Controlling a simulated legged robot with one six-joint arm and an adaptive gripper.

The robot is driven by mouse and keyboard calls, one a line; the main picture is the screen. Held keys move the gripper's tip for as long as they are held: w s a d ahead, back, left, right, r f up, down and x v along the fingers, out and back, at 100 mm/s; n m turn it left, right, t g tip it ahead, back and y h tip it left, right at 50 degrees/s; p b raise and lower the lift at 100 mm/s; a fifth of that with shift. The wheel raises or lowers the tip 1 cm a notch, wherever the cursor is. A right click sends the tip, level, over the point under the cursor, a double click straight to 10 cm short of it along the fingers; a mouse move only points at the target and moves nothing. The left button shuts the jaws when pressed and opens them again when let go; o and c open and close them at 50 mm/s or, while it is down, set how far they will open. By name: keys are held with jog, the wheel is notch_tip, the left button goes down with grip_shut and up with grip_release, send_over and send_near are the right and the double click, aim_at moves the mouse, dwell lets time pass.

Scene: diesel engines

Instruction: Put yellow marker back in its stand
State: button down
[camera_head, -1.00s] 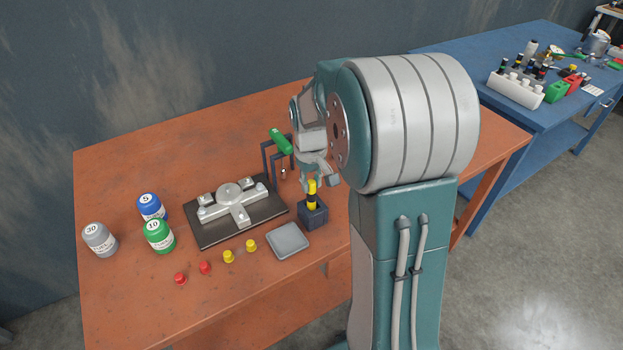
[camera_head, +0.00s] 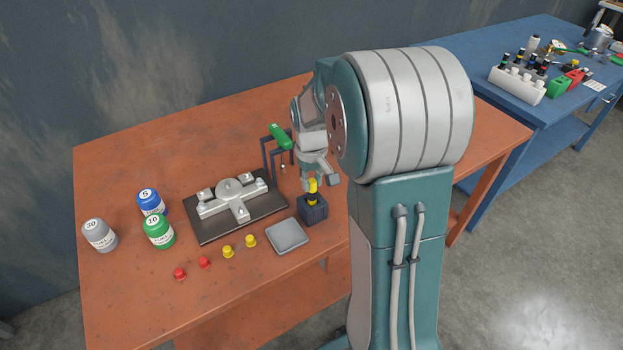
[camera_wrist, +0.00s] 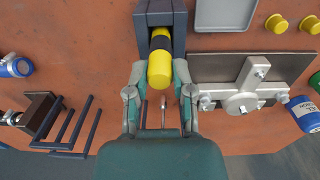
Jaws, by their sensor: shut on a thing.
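The yellow marker (camera_head: 313,186), with a black band below its yellow top, stands roughly upright at the dark stand (camera_head: 314,210). In the wrist view the marker (camera_wrist: 159,69) points toward the camera, and its lower end is at the socket of the stand (camera_wrist: 160,15). I cannot tell how deep it sits. My gripper (camera_wrist: 158,78) is shut on the marker, one finger on each side of its yellow part. In the head view my gripper (camera_head: 318,181) is just above the stand, partly hidden by my arm.
A grey square tray (camera_head: 288,237) lies beside the stand. A metal fixture on a black plate (camera_head: 246,220) is to the left, with a green-handled tool on a rack (camera_head: 280,137) behind. Yellow and red caps (camera_head: 228,251) and several numbered bottles (camera_head: 159,231) stand farther left.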

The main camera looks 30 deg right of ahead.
jog(key=shift+c, duration=2)
grip_release()
jog(key=o, duration=0.4)
jog(key=shift+r, duration=1.75)
jog(key=shift+r, duration=3)
